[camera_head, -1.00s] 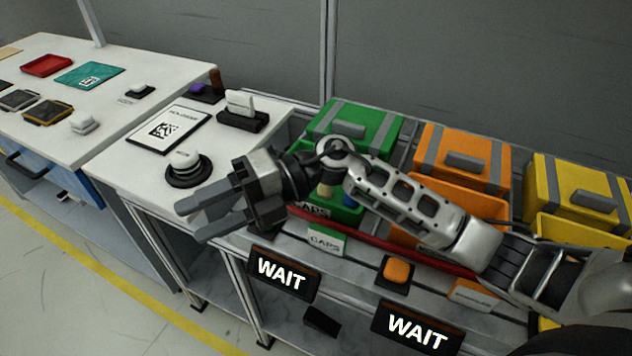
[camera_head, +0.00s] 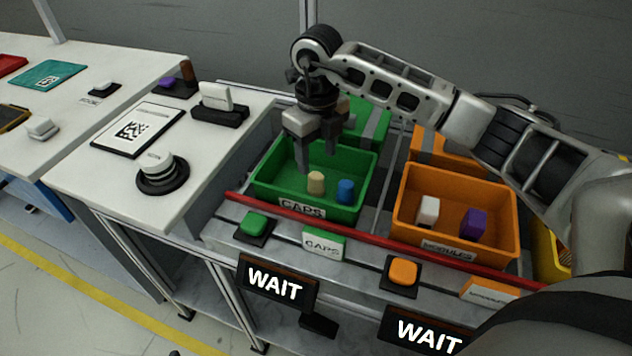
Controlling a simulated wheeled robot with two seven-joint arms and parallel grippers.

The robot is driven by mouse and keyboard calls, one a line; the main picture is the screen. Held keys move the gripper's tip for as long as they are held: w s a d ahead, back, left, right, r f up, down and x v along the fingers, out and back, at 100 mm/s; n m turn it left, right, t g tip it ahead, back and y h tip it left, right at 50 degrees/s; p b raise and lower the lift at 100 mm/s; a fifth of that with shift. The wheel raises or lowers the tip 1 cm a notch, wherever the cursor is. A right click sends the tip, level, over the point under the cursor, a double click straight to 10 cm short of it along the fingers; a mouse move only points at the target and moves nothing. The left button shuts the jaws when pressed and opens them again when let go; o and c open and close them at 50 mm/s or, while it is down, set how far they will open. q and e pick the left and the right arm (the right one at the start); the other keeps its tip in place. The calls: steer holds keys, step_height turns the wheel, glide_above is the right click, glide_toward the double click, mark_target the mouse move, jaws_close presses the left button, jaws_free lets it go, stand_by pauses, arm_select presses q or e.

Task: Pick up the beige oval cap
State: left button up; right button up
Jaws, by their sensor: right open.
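The beige oval cap (camera_head: 316,183) stands in the green bin (camera_head: 272,179) labelled CAPS, just left of a blue cap (camera_head: 345,191). My right gripper (camera_head: 317,160) is open and empty. It points down over the green bin, with its fingertips above and close to the beige cap. I cannot tell the exact height gap. My left gripper is not in view.
An orange bin (camera_head: 407,212) to the right holds a white and a purple piece. A red rail (camera_head: 375,238) runs along the front of the bins. Green (camera_head: 254,224) and orange (camera_head: 403,271) buttons sit before it. A white table (camera_head: 95,185) stands at left.

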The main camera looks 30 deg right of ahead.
mark_target(316, 175)
steer(key=shift+a+f, duration=0.15)
steer(key=shift+f, duration=3.35)
steer(key=c, duration=1)
